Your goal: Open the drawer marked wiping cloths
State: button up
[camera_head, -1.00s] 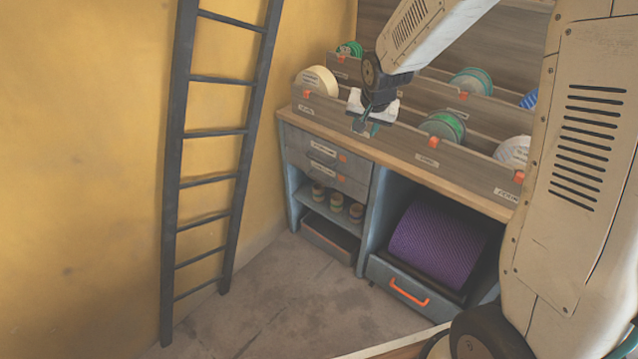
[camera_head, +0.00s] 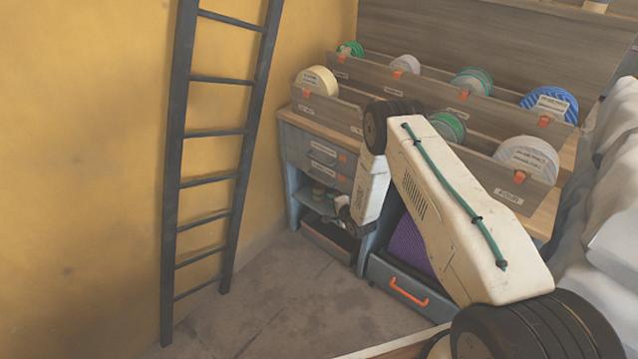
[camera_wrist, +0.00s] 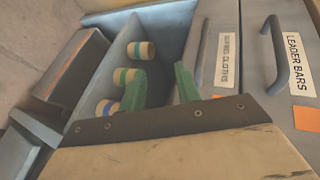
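The wiping cloths drawer (camera_head: 334,180) is the lower of two grey drawers at the cabinet's left end, and it is shut. In the wrist view its front (camera_wrist: 221,80) carries a white wiping cloths label, with a dark handle (camera_wrist: 204,45) beside it. The leader bars drawer (camera_wrist: 290,110) is above it, also shut; it shows in the head view (camera_head: 295,143). My gripper (camera_wrist: 160,84) is open and empty, its green fingers in front of the shelf opening, the right finger close to the wiping cloths drawer. In the head view my wrist hides part of this area.
Small banded rolls (camera_wrist: 128,76) stand on the shelf (camera_head: 308,200) below the drawers. A low grey bin (camera_head: 325,238) is under it. A purple roll (camera_head: 408,245) sits at right above an orange-handled drawer (camera_head: 405,292). A dark ladder (camera_head: 178,160) leans at left.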

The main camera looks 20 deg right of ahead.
jog(key=w+a+r+m+t+y, duration=0.1)
jog(key=w+a+r+m+t, duration=0.1)
jog(key=w, duration=0.7)
jog(key=shift+w+a+r+m+t, duration=0.15)
jog(key=shift+a+r+m+t, duration=0.2)
jog(key=shift+r+t, duration=0.3)
grip_shut()
